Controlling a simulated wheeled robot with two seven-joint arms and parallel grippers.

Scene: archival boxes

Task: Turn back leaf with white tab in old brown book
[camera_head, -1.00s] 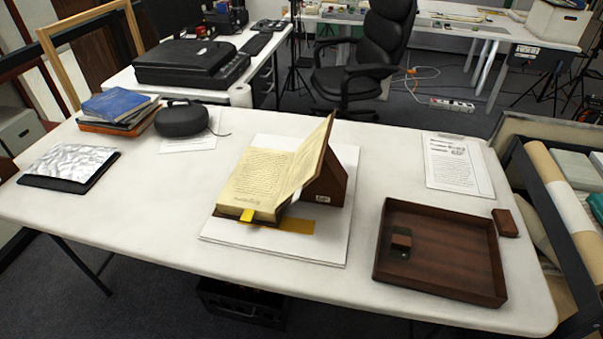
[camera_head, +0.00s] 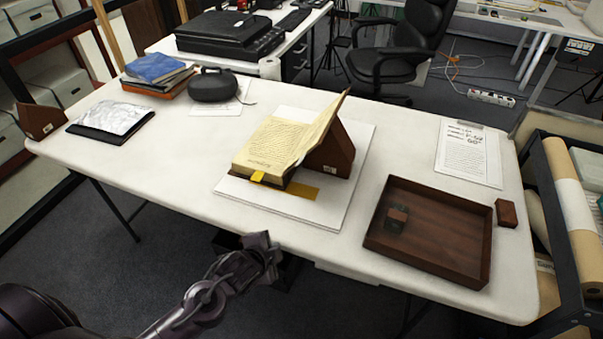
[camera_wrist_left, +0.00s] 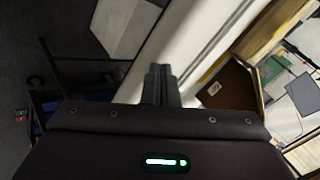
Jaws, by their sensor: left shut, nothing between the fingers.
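The old brown book (camera_head: 285,145) lies open on a white board (camera_head: 228,184) on the table, its right side propped up on a brown wedge (camera_head: 334,150). A yellow tab (camera_head: 258,176) sticks out at its front edge. I cannot make out a white tab or which leaf bears it. My left gripper (camera_head: 270,252) is in front of the table's front edge, apart from the book, and is shut and empty. Its closed fingers also show in the left wrist view (camera_wrist_left: 160,80). My right gripper is not in view.
A brown wooden tray (camera_head: 440,235) with a small dark block stands at the right. A small brown box (camera_head: 506,213) and a printed sheet (camera_head: 468,152) lie near it. A black speaker (camera_head: 214,85) and stacked books (camera_head: 157,74) are at the back left.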

